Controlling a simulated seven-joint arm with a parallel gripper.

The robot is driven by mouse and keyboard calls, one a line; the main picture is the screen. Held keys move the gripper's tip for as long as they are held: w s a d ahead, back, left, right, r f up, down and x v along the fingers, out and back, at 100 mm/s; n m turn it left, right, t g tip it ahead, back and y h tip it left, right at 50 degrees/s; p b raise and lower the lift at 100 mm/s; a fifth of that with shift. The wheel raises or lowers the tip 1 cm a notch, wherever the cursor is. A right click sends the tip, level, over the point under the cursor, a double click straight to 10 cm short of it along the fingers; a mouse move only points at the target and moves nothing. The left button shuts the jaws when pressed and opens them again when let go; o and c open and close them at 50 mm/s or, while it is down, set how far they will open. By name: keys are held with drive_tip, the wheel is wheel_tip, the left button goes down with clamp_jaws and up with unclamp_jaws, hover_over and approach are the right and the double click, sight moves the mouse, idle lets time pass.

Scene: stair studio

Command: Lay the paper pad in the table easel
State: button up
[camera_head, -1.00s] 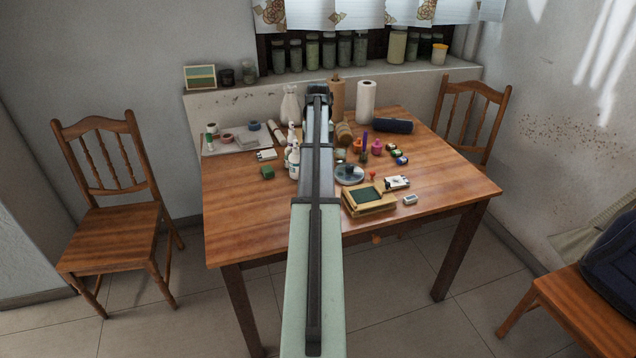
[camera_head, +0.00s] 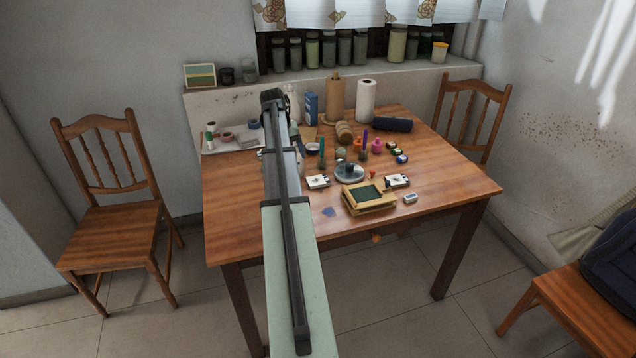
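A low wooden frame with a green panel (camera_head: 369,196), which looks like the table easel, stands near the table's front edge, right of my arm. I cannot tell for sure which thing is the paper pad. A grey flat block (camera_head: 247,139) lies on the pale tray at the back left, and small white cards with dark marks (camera_head: 317,182) lie on the table, another one right of the wooden frame (camera_head: 397,181). My arm reaches over the table, left of the wooden frame. Its dark far end shows near the back; my gripper's fingers are hidden behind it.
The wooden table (camera_head: 235,235) is clear at its front left and right side. Bottles, paint pots, a round dish (camera_head: 349,172), a paper roll (camera_head: 366,101) and a dark roll (camera_head: 393,125) crowd its middle and back. Chairs stand left (camera_head: 110,235) and right behind.

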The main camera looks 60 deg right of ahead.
sight(317, 180)
drive_tip(key=s+d+f+m, duration=0.2)
drive_tip(key=f+m, duration=0.2)
drive_tip(key=m, duration=0.1)
drive_tip(key=s+d+f+m+g+h, duration=0.1)
drive_tip(key=s+d+f+m, duration=0.1)
drive_tip(key=f+m, duration=0.2)
drive_tip(key=s+d+f+m, duration=0.1)
drive_tip(key=s+f+m, duration=0.1)
drive_tip(key=m, duration=0.4)
drive_tip(key=shift+s+d+f+h, duration=0.15)
drive_tip(key=shift+d+f, duration=0.05)
drive_tip(key=shift+f, duration=0.25)
drive_tip(key=shift+s+d+f+h, duration=0.1)
drive_tip(key=shift+d+f+h, duration=0.1)
drive_tip(key=shift+f, duration=0.25)
drive_tip(key=shift+r, duration=0.1)
drive_tip(key=c, duration=0.9)
